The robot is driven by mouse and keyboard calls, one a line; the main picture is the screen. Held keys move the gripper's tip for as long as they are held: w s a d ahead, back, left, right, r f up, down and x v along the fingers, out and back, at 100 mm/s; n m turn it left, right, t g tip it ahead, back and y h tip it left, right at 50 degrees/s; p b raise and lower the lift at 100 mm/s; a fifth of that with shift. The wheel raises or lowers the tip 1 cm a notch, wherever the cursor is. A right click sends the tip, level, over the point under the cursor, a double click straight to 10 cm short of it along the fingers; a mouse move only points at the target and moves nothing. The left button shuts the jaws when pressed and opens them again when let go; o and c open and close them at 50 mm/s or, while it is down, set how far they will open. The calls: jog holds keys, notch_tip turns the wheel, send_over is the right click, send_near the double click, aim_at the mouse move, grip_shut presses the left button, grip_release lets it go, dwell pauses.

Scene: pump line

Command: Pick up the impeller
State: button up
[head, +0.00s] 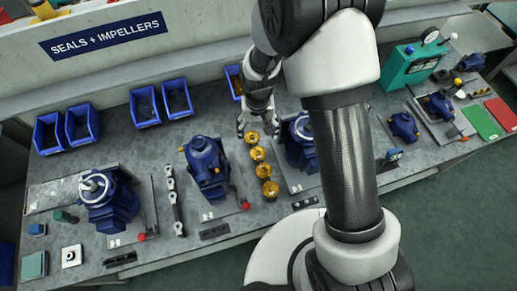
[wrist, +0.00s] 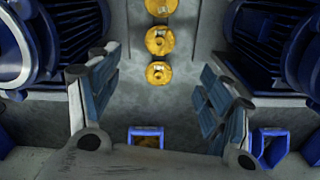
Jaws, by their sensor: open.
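Several brass-yellow round impellers lie in a row on the grey bench in the head view; the farthest impeller (head: 252,137) is closest to my gripper (head: 258,123). In the wrist view three show in a line: the nearest impeller (wrist: 158,73), a middle impeller (wrist: 159,41) and one cut by the top edge (wrist: 158,7). My gripper (wrist: 156,66) is open and empty, its blue-padded fingers apart on either side of the row's near end. It appears to be above the bench; the exact height cannot be told.
Blue pumps stand on both sides of the row, the left pump (head: 205,165) and the right pump (head: 298,143), partly behind my arm. A blue bin (wrist: 146,130) with yellow contents lies by the row's end. More blue bins (head: 144,105) line the back.

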jog(key=b, duration=0.2)
send_over(258, 153)
jog(key=f, duration=0.8)
jog(key=shift+w+f, duration=0.2)
jog(key=shift+f, duration=0.05)
notch_tip(258, 153, down, 5)
jog(key=shift+s+f+b, duration=0.1)
jog(key=shift+s+b, duration=0.05)
jog(key=shift+b, duration=0.9)
jog(key=shift+c, duration=0.3)
jog(key=c, duration=1.1)
